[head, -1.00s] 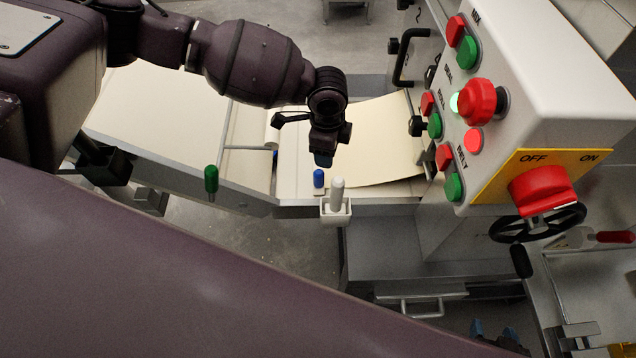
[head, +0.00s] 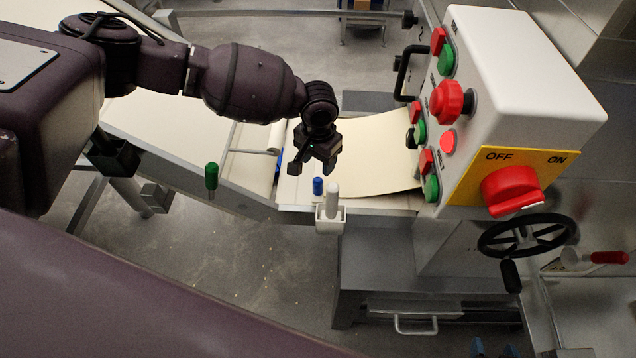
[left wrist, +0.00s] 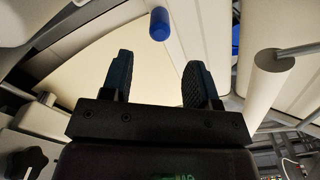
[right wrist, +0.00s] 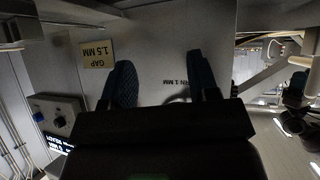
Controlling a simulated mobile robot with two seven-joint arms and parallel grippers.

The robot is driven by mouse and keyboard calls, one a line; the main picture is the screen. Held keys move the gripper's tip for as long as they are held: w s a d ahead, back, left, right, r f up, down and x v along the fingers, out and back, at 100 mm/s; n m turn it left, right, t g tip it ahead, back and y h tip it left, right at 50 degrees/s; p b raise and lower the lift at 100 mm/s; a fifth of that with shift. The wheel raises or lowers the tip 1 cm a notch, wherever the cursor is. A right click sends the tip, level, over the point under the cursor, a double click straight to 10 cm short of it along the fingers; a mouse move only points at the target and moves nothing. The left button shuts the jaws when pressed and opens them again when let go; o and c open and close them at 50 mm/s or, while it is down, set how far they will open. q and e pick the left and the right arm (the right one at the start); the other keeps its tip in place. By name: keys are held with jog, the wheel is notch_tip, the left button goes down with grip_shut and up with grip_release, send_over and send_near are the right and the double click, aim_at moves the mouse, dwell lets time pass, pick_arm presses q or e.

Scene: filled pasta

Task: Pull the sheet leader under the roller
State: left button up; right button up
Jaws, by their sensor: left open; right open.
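The cream sheet leader (head: 375,150) lies on the bed beside the control housing, its right end by the housing. It also shows in the left wrist view (left wrist: 85,70). A pale roller (head: 258,151) lies to its left; a cream roller with a metal shaft shows in the left wrist view (left wrist: 268,85). My left gripper (head: 312,168) is open and empty over the sheet's left part. My right gripper (head: 495,350) barely shows at the bottom edge; in the right wrist view (right wrist: 160,85) it is open before a grey panel, with nothing between its fingers.
A blue-topped peg (head: 318,186) and a white handle (head: 332,200) stand near the bed's front edge, close to my left gripper. A green knob (head: 211,176) stands further left. The control housing (head: 530,80) with buttons, a red switch (head: 512,190) and a handwheel (head: 525,235) blocks the right.

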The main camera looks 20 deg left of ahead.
aim_at(318, 179)
pick_arm(q)
notch_tip(318, 179, down, 8)
jog(key=shift+f+b, duration=0.2)
jog(key=shift+b, duration=0.75)
jog(key=shift+f, duration=0.45)
jog(key=shift+c, duration=0.2)
grip_shut()
